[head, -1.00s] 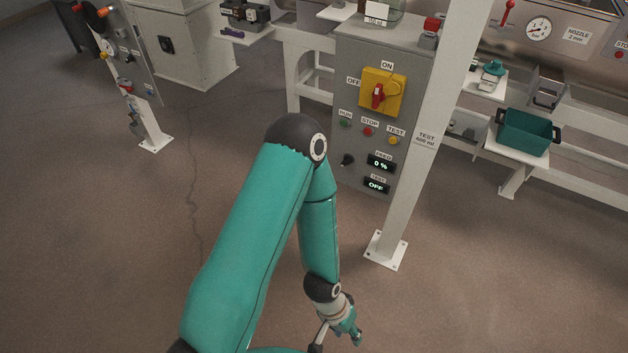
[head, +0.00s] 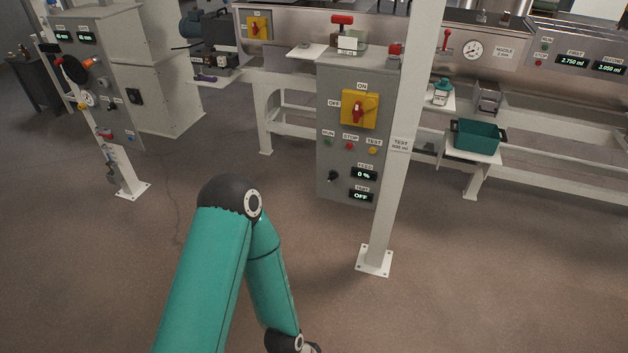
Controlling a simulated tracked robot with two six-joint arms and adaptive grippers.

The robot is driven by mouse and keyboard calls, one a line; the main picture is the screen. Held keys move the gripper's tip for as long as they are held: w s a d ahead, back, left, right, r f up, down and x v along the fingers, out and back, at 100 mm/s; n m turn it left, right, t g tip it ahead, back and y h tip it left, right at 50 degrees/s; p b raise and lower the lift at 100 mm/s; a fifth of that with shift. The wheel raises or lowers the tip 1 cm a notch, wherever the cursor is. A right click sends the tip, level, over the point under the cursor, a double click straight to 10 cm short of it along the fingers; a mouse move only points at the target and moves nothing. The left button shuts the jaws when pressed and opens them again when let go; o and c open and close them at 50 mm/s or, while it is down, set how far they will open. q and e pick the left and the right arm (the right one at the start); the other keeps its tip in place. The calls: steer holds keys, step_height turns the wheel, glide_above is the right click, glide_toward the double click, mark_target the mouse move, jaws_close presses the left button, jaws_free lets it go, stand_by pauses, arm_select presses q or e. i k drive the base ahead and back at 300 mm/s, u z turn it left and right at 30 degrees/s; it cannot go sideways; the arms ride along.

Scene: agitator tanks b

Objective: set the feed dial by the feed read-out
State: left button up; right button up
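The feed dial (head: 333,176) is a small black knob low on the left of a grey control box. The feed read-out (head: 364,174), right of it, shows "0 %". A second read-out (head: 361,196), labelled TEST, shows "OFF". Higher up is a yellow switch plate with a red handle (head: 359,110), marked ON above and OFF at left. RUN, STOP and TEST buttons (head: 350,146) sit between. My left arm reaches in from the bottom, its forearm hanging down below and left of the box. Its fingers are below the picture edge. My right gripper is not in view.
A white post (head: 384,220) stands just right of the box. A teal bin (head: 476,136) sits on a low shelf at right. The floor before the box is clear.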

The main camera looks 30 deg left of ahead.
mark_target(332, 175)
steer(key=u, duration=0.55)
steer(key=i, duration=1)
